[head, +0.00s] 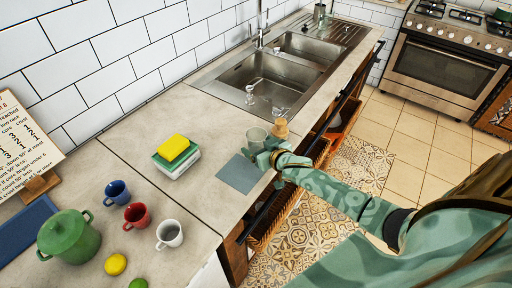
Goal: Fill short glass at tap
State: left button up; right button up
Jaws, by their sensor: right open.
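A short clear glass (257,138) stands on the worktop near its front edge, just before the sink. My right gripper (262,150) is at the glass, with its jaws open. The gripper and hand partly hide the base of the glass, and I cannot tell whether the fingers touch it. The tap (260,28) stands behind the steel double sink (268,75), further back along the worktop. My left gripper is not in view.
A wooden-topped item (281,128) stands close by my right gripper. A grey mat (239,173) lies in front of it. Bare worktop lies between sponges and sink.

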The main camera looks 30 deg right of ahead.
aim_at(252, 134)
jog(key=shift+x, duration=1.25)
jog(key=shift+s, duration=0.15)
jog(key=shift+c, duration=0.7)
jog(key=c, duration=1.1)
jog(key=shift+r, duration=0.1)
jog(key=shift+c, duration=0.2)
jog(key=shift+r, duration=0.35)
notch_tip(252, 134, up, 3)
jog(key=shift+f+p, duration=0.15)
jog(key=shift+p, duration=0.6)
jog(key=s+a+r+p, duration=0.2)
jog(key=s+a+r, duration=0.1)
jog(key=s, duration=0.3)
jog(key=s+a+r+p, duration=0.2)
jog(key=s+a+r, duration=0.1)
jog(key=s+r, duration=0.3)
jog(key=shift+s+a+r+p, duration=0.15)
jog(key=shift+a+r+p, duration=0.1)
jog(key=shift+p, duration=0.1)
